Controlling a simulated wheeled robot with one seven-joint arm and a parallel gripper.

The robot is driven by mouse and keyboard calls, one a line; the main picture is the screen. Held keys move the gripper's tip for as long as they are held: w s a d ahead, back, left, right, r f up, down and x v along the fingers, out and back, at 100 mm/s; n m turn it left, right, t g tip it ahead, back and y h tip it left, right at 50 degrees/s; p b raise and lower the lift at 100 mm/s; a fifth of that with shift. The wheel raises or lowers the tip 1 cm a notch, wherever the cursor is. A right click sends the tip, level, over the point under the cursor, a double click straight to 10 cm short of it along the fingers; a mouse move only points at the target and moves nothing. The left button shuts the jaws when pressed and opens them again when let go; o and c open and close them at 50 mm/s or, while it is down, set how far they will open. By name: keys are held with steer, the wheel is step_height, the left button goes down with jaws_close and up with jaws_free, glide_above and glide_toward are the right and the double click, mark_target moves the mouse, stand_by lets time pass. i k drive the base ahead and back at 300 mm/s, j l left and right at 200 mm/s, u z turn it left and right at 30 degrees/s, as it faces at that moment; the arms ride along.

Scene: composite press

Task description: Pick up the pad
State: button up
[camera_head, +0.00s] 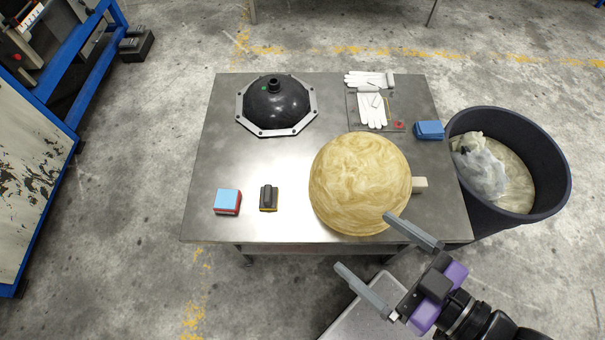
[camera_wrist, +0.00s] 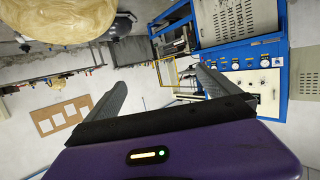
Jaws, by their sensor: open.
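Several small things on the metal table (camera_head: 225,150) could be the pad; I cannot tell which it is. One is a black block with a yellow base (camera_head: 268,197) at the front left. A light-blue and red block (camera_head: 228,201) lies to its left. A blue folded-looking piece (camera_head: 429,130) lies at the right edge. My gripper (camera_head: 363,240) is open and empty at the table's front edge, close to the large domed tan piece and apart from these candidates. The wrist view shows its two fingers (camera_wrist: 161,78) spread, with nothing between them.
The large tan dome (camera_head: 358,182) takes up the front right, a pale block (camera_head: 420,185) beside it. A black octagonal-flanged dome (camera_head: 277,106) and white gloves (camera_head: 372,108) are at the back. A dark bin (camera_head: 561,180) stands right of the table. Bare tabletop surrounds the front-left blocks.

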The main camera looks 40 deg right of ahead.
mark_target(270, 195)
steer(key=i+j+z, duration=0.1)
steer(key=j, duration=0.3)
steer(key=i+j, duration=0.15)
steer(key=j, duration=0.2)
steer(key=i+j+z, duration=0.15)
steer(key=j, duration=0.25)
steer(key=j+z, duration=0.1)
steer(key=j, duration=0.3)
steer(key=i, duration=0.05)
